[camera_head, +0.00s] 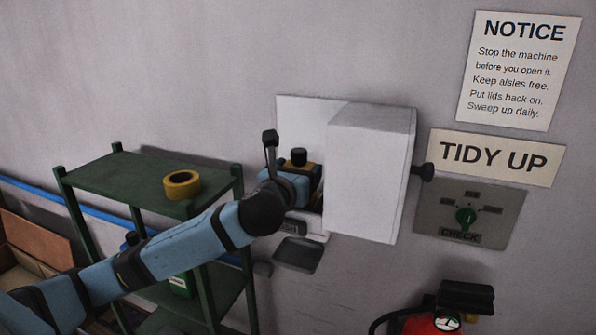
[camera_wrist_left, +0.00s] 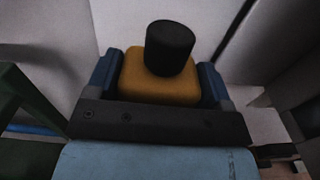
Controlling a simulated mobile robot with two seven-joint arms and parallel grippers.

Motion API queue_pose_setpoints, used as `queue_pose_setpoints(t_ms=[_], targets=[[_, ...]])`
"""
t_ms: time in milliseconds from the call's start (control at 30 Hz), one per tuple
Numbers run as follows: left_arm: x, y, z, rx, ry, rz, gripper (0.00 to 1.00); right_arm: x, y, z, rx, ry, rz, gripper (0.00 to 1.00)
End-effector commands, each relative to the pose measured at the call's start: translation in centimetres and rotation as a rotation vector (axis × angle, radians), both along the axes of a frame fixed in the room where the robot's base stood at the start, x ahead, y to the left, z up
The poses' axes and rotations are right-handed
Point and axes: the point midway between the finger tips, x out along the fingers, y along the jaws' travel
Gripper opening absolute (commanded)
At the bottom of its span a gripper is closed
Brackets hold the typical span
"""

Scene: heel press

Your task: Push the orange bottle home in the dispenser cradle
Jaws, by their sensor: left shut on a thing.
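The orange bottle (camera_wrist_left: 158,80) with a black cap (camera_wrist_left: 170,48) is upright between the two blue fingers of my left gripper (camera_wrist_left: 160,85) in the left wrist view. The gripper is shut on it. In the head view the bottle's black cap (camera_head: 299,157) and a bit of orange show behind my left gripper (camera_head: 298,185), in front of the open white dispenser (camera_head: 310,112). My gripper and wrist hide most of the bottle and the cradle, so I cannot tell how far in the bottle sits. My right gripper is not in view.
The dispenser's white cover (camera_head: 366,180) stands open to the right of my gripper. A grey drip tray (camera_head: 298,255) juts out below. A green shelf (camera_head: 120,178) with yellow tape (camera_head: 182,184) stands left. A dial panel (camera_head: 470,212) and red extinguisher (camera_head: 440,320) are right.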

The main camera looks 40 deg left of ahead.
Motion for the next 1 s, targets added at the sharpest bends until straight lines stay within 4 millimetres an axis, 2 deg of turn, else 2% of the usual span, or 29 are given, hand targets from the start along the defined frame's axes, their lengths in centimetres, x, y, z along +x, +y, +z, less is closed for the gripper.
queue_pose_setpoints(t_ms=[400,433,533,867,1000], targets=[[-0.01,-0.08,-0.44,-0.002,0.008,-0.001,0.46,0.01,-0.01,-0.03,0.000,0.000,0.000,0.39],[-0.01,-0.08,-0.46,-0.002,0.008,-0.002,0.77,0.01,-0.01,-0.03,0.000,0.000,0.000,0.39],[-0.01,-0.07,-0.45,-0.002,0.008,-0.001,1.00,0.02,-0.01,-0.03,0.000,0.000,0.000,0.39],[0.00,-0.04,-0.33,-0.001,0.005,-0.001,1.00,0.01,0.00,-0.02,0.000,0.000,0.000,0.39],[0.02,-0.02,0.32,-0.002,0.003,0.000,1.00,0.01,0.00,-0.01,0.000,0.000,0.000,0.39]])
